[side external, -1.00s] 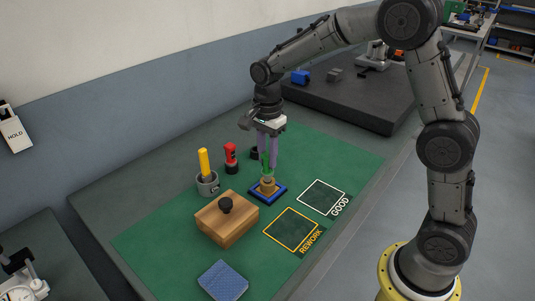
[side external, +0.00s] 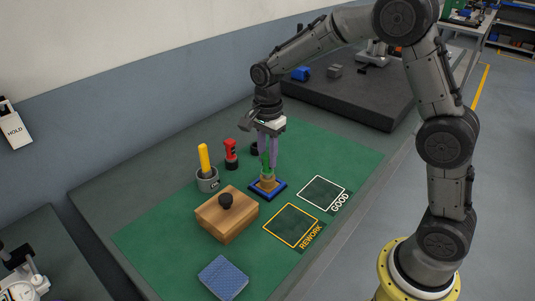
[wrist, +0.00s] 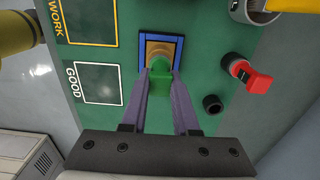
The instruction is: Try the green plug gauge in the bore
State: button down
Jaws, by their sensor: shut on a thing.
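The green plug gauge (side external: 266,160) is held upright between the purple fingers of my gripper (side external: 267,152). It also shows in the wrist view (wrist: 161,76). My gripper is shut on it. Directly below is a brass-coloured part (side external: 267,184), which sits in a blue square frame (side external: 281,191) on the green mat. In the wrist view, the green gauge overlaps the near edge of the brass part (wrist: 160,48). The bore is hidden, and I cannot tell whether the gauge's tip is inside it or just above it.
A red-handled piece (side external: 231,149), a dark ring (side external: 254,149) and a grey cup with a yellow handle (side external: 204,160) stand behind and left. A wooden block with a black knob (side external: 226,225) is in front. The GOOD (side external: 342,203) and REWORK (side external: 310,237) squares are empty. A blue pad (side external: 223,278) lies in front.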

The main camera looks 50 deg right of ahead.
jog(key=shift+f, duration=0.55)
jog(key=shift+r, duration=0.1)
dwell(0.8)
jog(key=shift+r, duration=3.65)
